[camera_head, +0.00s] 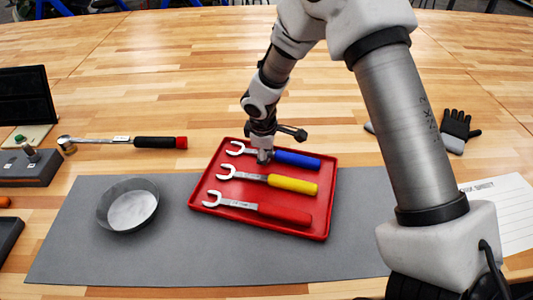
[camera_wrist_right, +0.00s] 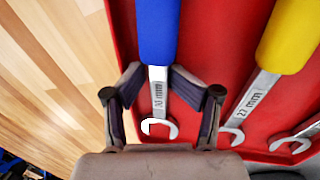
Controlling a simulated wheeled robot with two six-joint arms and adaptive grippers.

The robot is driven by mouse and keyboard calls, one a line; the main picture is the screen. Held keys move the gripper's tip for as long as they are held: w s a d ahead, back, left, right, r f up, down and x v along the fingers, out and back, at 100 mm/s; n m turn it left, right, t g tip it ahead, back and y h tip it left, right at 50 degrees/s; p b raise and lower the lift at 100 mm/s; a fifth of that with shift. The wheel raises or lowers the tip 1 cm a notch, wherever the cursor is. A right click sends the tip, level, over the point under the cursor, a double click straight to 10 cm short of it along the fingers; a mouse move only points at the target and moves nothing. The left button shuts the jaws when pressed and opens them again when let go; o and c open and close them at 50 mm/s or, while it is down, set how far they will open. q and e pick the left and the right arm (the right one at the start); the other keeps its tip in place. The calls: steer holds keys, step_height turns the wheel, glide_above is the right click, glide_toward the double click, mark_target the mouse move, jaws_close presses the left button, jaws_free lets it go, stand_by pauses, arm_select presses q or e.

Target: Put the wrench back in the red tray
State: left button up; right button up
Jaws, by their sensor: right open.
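The red tray (camera_head: 263,232) lies on a grey mat and holds three open-ended wrenches side by side. The wrench with the blue handle (camera_head: 298,159) lies in the tray's far part; it also shows in the right wrist view (camera_wrist_right: 157,35). My right gripper (camera_head: 263,157) is low over its steel shaft, just left of the blue handle. In the right wrist view my right gripper (camera_wrist_right: 157,74) is open, with one finger on each side of the shaft. The yellow-handled wrench (camera_head: 292,184) and the red-handled wrench (camera_head: 285,214) lie nearer. My left gripper is not in view.
A round metal bowl (camera_head: 131,208) stands on the grey mat (camera_head: 165,262) left of the tray. A ratchet (camera_head: 150,141) with a black and red handle lies behind it. A glove (camera_head: 457,128) and a paper sheet (camera_head: 502,205) lie at right. The far table is clear.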

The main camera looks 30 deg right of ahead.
steer(key=shift+s+a+r+p, duration=0.1)
steer(key=shift+a+r+p, duration=0.1)
steer(key=shift+r+p, duration=0.9)
steer(key=shift+s+a+r+p, duration=0.15)
steer(key=shift+r+p, duration=0.7)
steer(key=shift+r, duration=0.4)
steer(key=shift+s+a+r+p, duration=0.1)
steer(key=shift+a+r+p, duration=0.1)
steer(key=shift+r+p, duration=0.9)
